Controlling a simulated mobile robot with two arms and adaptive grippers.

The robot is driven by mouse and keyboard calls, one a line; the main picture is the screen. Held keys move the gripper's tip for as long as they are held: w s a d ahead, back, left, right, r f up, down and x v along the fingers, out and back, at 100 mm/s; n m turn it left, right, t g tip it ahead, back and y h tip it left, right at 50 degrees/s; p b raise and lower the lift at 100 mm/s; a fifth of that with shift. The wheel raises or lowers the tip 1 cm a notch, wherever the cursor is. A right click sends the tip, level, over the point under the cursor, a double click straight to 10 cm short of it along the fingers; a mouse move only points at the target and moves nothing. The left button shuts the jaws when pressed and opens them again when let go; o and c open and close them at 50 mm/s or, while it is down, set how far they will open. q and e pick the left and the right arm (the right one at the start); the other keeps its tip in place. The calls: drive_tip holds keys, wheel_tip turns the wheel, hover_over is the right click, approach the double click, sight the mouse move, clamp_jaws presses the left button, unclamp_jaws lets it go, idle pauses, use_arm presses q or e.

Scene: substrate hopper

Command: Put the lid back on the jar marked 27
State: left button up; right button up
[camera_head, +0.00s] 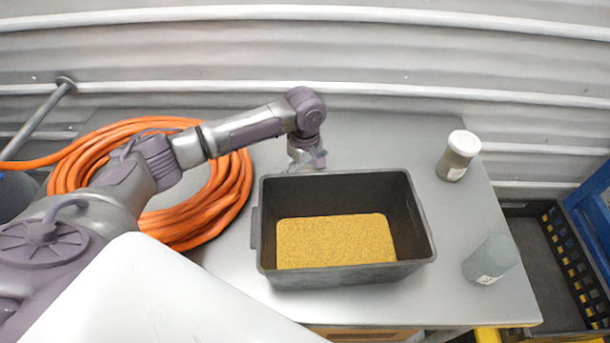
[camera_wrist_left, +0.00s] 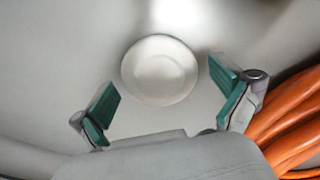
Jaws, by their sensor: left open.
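A round white lid (camera_wrist_left: 160,70) lies flat on the grey table in the left wrist view. My left gripper (camera_wrist_left: 165,88) is open above it, with the lid between and slightly beyond its green fingertips, not gripped. In the head view my left gripper (camera_head: 306,164) is behind the back edge of the bin, and the lid cannot be made out there. A jar with a white lid on (camera_head: 458,155) stands at the back right. The label numbers are too small to read.
A black bin (camera_head: 345,275) holding yellow granules stands mid-table. A coiled orange hose (camera_head: 225,205) lies at the left and also shows in the left wrist view (camera_wrist_left: 295,115). A black crate (camera_head: 565,255) is right of the table (camera_head: 450,290). Corrugated wall behind.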

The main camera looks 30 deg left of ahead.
use_arm(q)
drive_tip(key=c, duration=0.7)
drive_tip(key=shift+c, duration=0.2)
wheel_tip(320, 180, up, 10)
drive_tip(key=b, duration=0.1)
drive_tip(key=shift+b, duration=0.3)
